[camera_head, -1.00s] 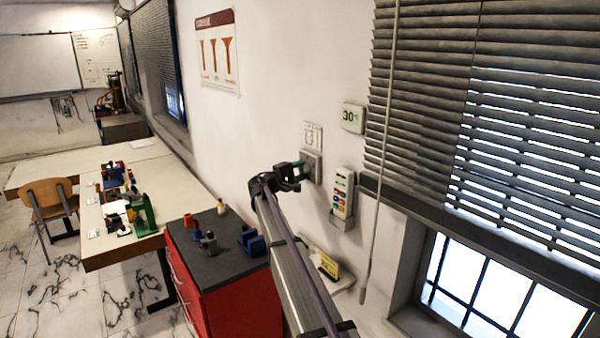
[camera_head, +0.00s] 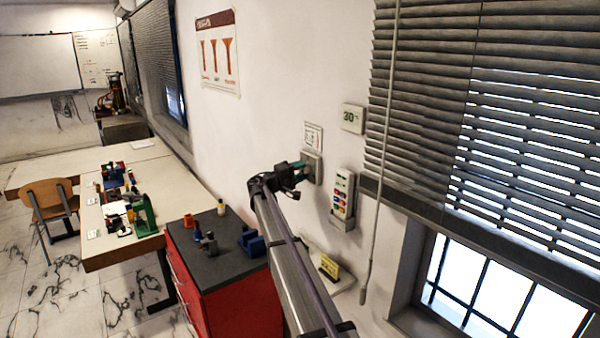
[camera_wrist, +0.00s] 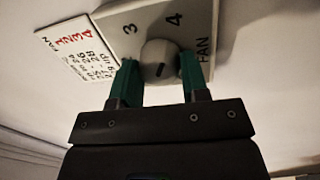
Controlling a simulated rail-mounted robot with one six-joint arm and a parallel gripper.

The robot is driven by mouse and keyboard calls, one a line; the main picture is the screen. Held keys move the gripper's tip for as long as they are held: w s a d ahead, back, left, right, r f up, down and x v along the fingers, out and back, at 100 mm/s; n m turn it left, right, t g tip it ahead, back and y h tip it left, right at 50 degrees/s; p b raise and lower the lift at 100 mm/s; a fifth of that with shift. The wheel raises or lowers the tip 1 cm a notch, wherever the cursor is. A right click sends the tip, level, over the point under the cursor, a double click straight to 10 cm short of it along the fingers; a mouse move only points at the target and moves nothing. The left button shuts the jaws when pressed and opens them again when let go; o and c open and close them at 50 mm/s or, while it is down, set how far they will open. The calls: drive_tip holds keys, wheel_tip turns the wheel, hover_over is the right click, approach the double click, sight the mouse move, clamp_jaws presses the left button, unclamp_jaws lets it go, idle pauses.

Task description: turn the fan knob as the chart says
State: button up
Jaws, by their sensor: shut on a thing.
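The fan knob (camera_wrist: 159,60) is a round grey knob on a light plate (camera_wrist: 204,12) lettered FAN, with 3 and 4 showing tilted in the wrist view. A short dark mark shows on the knob; the plate's other numbers are hidden or out of view. My gripper (camera_wrist: 158,64) is shut on the knob, one green finger on each side. In the head view my gripper (camera_head: 298,168) is at the wall plate (camera_head: 314,168) and hides the knob. The chart (camera_head: 313,136) is a small white sheet just above; in the wrist view the chart (camera_wrist: 76,52) has a red heading and rotated lines.
A display (camera_head: 352,118) reading 30 and a wall holder with coloured buttons (camera_head: 342,198) are right of the plate. Blinds (camera_head: 420,110) hang further right. A red cabinet (camera_head: 235,305) with small items on top stands below left. A yellow sign (camera_head: 329,266) sits on a low ledge.

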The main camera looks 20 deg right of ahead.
drive_tip(key=o, duration=0.9)
drive_tip(key=b+v, duration=0.1)
drive_tip(key=v, duration=1)
drive_tip(key=s+a+f+m+g+y+b, duration=0.1)
drive_tip(key=s+a+f+g+y+b, duration=0.15)
drive_tip(key=s+f+y, duration=1.05)
drive_tip(key=s+a+f+y+b, duration=0.2)
drive_tip(key=s+a+f, duration=0.2)
drive_tip(key=s, duration=0.7)
drive_tip(key=s+a+f+g+y+b, duration=0.1)
drive_tip(key=s+a+f, duration=0.4)
drive_tip(key=s, duration=0.5)
drive_tip(key=s+a+f+y+b, duration=0.3)
drive_tip(key=s+a+f, duration=0.1)
drive_tip(key=s, duration=0.7)
drive_tip(key=shift+s+a+f, duration=0.15)
drive_tip(key=shift+s+f, duration=0.05)
drive_tip(key=shift+f, duration=0.2)
drive_tip(key=shift+s+a+f, duration=0.2)
drive_tip(key=shift+f, duration=0.2)
